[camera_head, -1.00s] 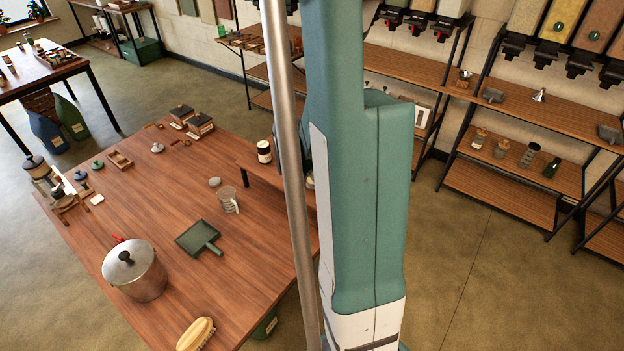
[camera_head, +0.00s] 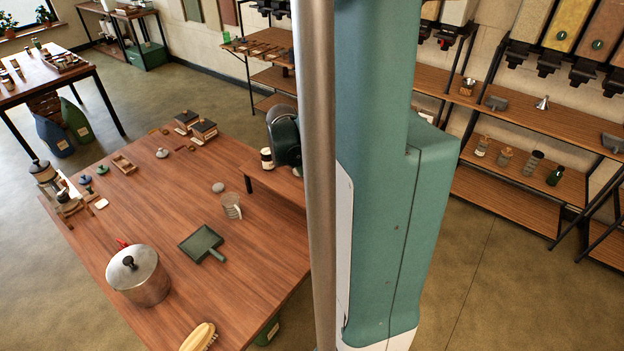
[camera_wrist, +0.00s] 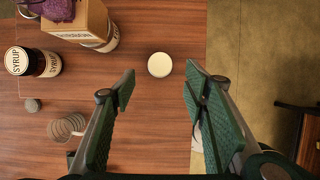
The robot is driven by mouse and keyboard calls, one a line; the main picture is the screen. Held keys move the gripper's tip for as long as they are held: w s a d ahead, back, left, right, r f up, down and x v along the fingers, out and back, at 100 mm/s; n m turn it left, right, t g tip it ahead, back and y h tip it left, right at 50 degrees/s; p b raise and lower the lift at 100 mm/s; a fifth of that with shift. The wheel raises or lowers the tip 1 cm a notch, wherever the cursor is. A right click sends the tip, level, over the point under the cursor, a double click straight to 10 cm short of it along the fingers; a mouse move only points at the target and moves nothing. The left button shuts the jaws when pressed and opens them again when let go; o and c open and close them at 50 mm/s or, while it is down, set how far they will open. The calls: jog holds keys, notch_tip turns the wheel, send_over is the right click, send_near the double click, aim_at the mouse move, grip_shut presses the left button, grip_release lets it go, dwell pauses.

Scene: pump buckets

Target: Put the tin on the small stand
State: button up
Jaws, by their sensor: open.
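A small round item with a pale cream top (camera_wrist: 160,65), which looks like the tin, sits on the wood surface in the wrist view. My gripper (camera_wrist: 160,78) is above it, with its two green-padded fingers apart and the pale top showing between and just beyond the tips. Nothing is held. In the head view my gripper (camera_head: 285,138) is partly hidden behind my arm, over a low raised wooden stand (camera_head: 255,174) at the table's right side. The tin is hidden there. I cannot tell for sure whether that is the small stand.
A syrup jar (camera_wrist: 47,63) and a cardboard box (camera_wrist: 78,22) stand left of my fingers. A clear jug (camera_head: 231,205), grey disc (camera_head: 218,188), green dustpan (camera_head: 202,243) and lidded pot (camera_head: 138,275) occupy the table. Its middle has free room.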

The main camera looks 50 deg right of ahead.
jog(key=shift+v, duration=2.1)
jog(key=shift+a, duration=0.15)
jog(key=w+a+r+m+t, duration=0.1)
jog(key=a+r+m, duration=0.2)
jog(key=a, duration=0.4)
jog(key=w+a+r+m+t+y, duration=0.1)
jog(key=a+r+m+t, duration=0.15)
jog(key=a, duration=0.55)
jog(key=w+a+r+m+t, duration=0.1)
jog(key=a+r+m, duration=0.25)
jog(key=a, duration=0.35)
jog(key=s+a+r+m+t+y, duration=0.1)
jog(key=s+a+r+m, duration=0.1)
jog(key=a, duration=0.7)
jog(key=s+a+r+m+t+y, duration=0.1)
jog(key=s+a+r+m+y, duration=0.1)
jog(key=s+a+m, duration=0.2)
jog(key=shift+a+r+m+t, duration=0.15)
jog(key=shift+a+m+t, duration=0.2)
jog(key=shift+a+m, duration=2.05)
jog(key=shift+s+a+n, duration=0.1)
jog(key=shift+a+n, duration=0.75)
jog(key=shift+n, duration=0.05)
